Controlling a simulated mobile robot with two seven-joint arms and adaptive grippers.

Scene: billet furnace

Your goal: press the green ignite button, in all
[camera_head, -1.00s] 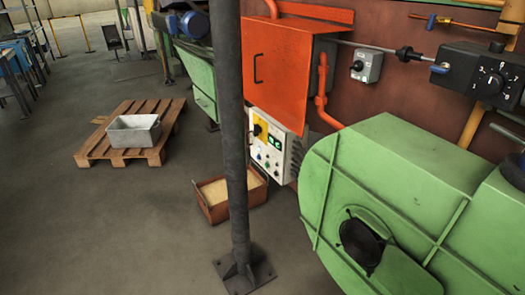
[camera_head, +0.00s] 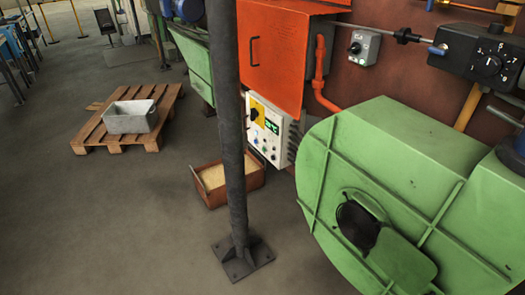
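A white control panel (camera_head: 269,140) is mounted low on the furnace wall, below the orange box. It carries a black rotary switch on a yellow plate (camera_head: 257,112), a small green-lit display (camera_head: 272,127) and several small buttons. The buttons are too small for me to tell surely which one is the green ignite button. Neither of my grippers is in view.
A dark steel post (camera_head: 232,150) with a bolted foot stands before the panel. A green blower housing (camera_head: 400,190) fills the right. A brown sand box (camera_head: 213,181) lies below the panel. A pallet (camera_head: 90,133) with a grey metal bin (camera_head: 131,117) stands left. Floor between is clear.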

